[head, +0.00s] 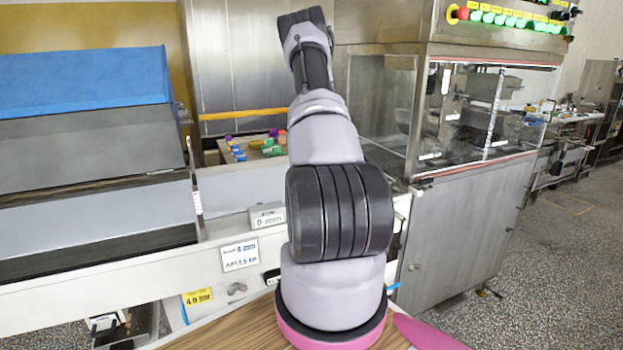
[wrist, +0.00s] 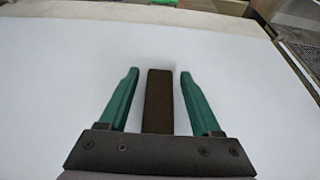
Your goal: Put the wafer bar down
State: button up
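The wafer bar (wrist: 159,100) is a dark brown, long narrow block in the wrist view. It appears to lie on a white flat surface (wrist: 60,75), pointing away from my wrist. My gripper (wrist: 159,73) has two green fingers, one on each side of the bar. A strip of white shows between each finger and the bar, so the gripper is open and not touching its sides. The bar's near end is hidden behind the dark gripper body. In the head view my arm hides the gripper and the bar.
In the wrist view, the white surface is clear around the bar; a metal mesh (wrist: 303,75) lies beyond its right edge. In the head view, a glass-fronted machine (head: 465,190) stands right, a blue-topped cover (head: 80,80) left, and small coloured pieces (head: 255,146) lie behind my arm.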

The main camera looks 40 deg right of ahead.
jog(key=c, duration=0.8)
jog(key=shift+o, duration=0.3)
notch_tip(320, 180, up, 10)
jog(key=w+a+r+n+y, duration=0.1)
jog(key=a+r+n+y, duration=0.1)
jog(key=a, duration=1)
jog(key=w+a+r+n+y, duration=0.1)
jog(key=a+r+n+y, duration=0.1)
jog(key=a, duration=1)
jog(key=w+a+r+n+y, duration=0.1)
jog(key=a+r+n+y, duration=0.1)
jog(key=a, duration=1)
jog(key=shift+a+y, duration=0.25)
jog(key=shift+y, duration=0.25)
jog(key=shift+d+r, duration=0.1)
